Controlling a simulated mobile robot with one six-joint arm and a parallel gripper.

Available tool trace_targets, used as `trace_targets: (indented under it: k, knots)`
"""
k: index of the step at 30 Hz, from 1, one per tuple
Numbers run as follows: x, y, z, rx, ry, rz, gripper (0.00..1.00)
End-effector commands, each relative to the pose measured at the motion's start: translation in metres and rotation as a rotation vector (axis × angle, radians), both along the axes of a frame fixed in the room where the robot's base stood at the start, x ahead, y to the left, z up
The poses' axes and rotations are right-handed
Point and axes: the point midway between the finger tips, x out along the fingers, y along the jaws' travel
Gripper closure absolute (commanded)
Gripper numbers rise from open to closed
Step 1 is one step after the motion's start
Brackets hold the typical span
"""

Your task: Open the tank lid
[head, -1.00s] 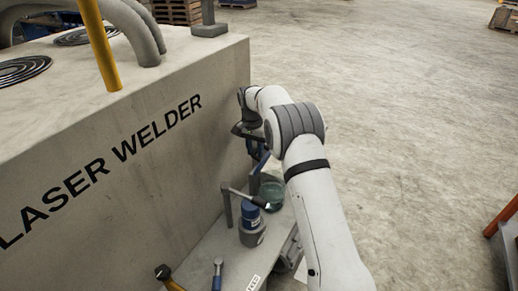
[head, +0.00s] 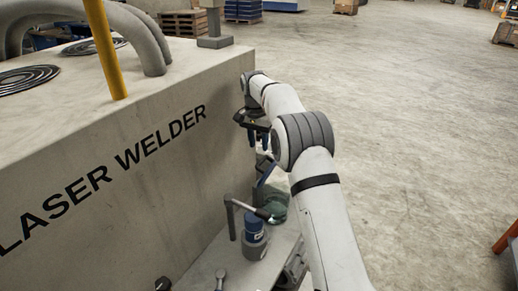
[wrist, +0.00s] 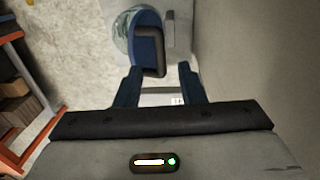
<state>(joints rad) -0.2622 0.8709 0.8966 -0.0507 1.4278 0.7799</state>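The tank (head: 277,204) is a greenish glassy vessel on the shelf beside the machine, partly hidden by my arm. Its blue lid (head: 265,174) stands tilted up above it. In the wrist view the blue lid (wrist: 146,24) carries a dark loop handle (wrist: 152,34), with part of the greenish tank (wrist: 122,32) showing to its left. My gripper (head: 258,146) is above the lid, fingers pointing down, apart from it. In the wrist view the gripper's fingers (wrist: 160,69) are spread with nothing between them, and the handle lies just beyond them.
The laser welder body (head: 110,150) forms a wall on the left. A blue bottle (head: 254,226) in a grey holder and a dark lever with a light arm (head: 233,218) stand nearer on the shelf. An orange rack (wrist: 14,100) is at the wrist view's left. The floor on the right is open.

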Motion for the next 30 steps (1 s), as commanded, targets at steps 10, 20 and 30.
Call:
trace_targets:
  k: [10, 20, 30]
  knots:
    - [-0.001, -0.001, 0.001, 0.015, -0.018, 0.008, 0.77]
    - [-0.02, -0.017, 0.007, 0.166, -0.243, 0.077, 1.0]
    - [-0.058, -0.045, 0.015, 0.245, -0.515, 0.101, 1.0]
